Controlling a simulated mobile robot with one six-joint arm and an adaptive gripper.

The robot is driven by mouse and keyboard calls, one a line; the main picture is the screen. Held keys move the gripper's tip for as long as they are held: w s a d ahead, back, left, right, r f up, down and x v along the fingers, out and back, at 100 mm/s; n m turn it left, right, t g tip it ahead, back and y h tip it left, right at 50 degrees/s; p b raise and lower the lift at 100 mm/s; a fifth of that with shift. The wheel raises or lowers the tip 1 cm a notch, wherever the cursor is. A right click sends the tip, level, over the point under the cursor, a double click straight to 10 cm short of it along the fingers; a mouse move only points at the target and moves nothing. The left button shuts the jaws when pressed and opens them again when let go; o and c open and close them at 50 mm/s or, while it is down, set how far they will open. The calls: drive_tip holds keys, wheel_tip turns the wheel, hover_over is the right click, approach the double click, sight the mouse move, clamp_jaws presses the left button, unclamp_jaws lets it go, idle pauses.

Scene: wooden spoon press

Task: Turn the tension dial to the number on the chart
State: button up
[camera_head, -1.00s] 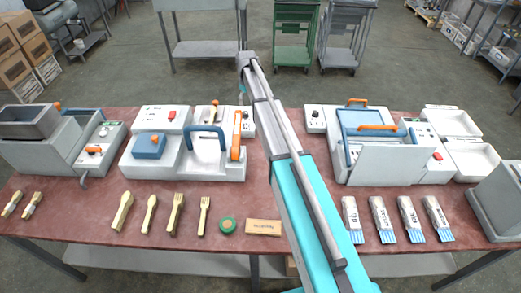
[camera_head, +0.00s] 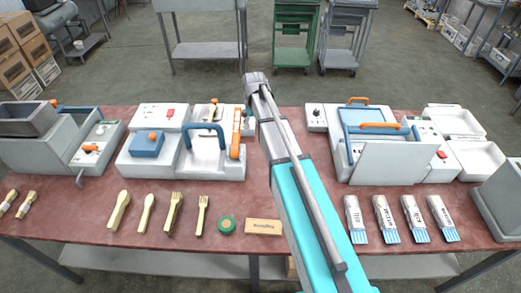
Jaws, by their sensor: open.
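My arm reaches over the table from the bottom right, and its far end stands at the table's back edge; my gripper cannot be made out. The middle-left press (camera_head: 217,164) is white with a blue handle (camera_head: 202,127), an orange lever (camera_head: 236,135) and a blue block with an orange knob (camera_head: 152,135). The right press (camera_head: 395,164) has a blue frame, an orange handle and a small dark knob (camera_head: 317,111) on its left box. The left machine has an orange knob (camera_head: 91,148) on its panel. I cannot tell which knob is the tension dial, and no chart number is readable.
The red-brown table (camera_head: 90,226) carries wooden spoons and forks (camera_head: 147,212), a green round tin (camera_head: 227,225), a small tan box (camera_head: 263,227) and several wrapped bundles (camera_head: 385,220). White bins (camera_head: 453,121) stand at the right. Carts (camera_head: 295,40) stand behind.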

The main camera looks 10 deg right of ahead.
drive_tip(key=s+f+m+b, duration=0.1)
drive_tip(key=s+f+b, duration=0.1)
drive_tip(key=s, duration=0.8)
drive_tip(key=shift+f+b, duration=0.4)
drive_tip(key=shift+f, duration=0.15)
drive_tip(key=shift+s, duration=0.1)
drive_tip(key=s+m, duration=0.2)
drive_tip(key=s, duration=1.1)
drive_tip(key=shift+s, duration=0.4)
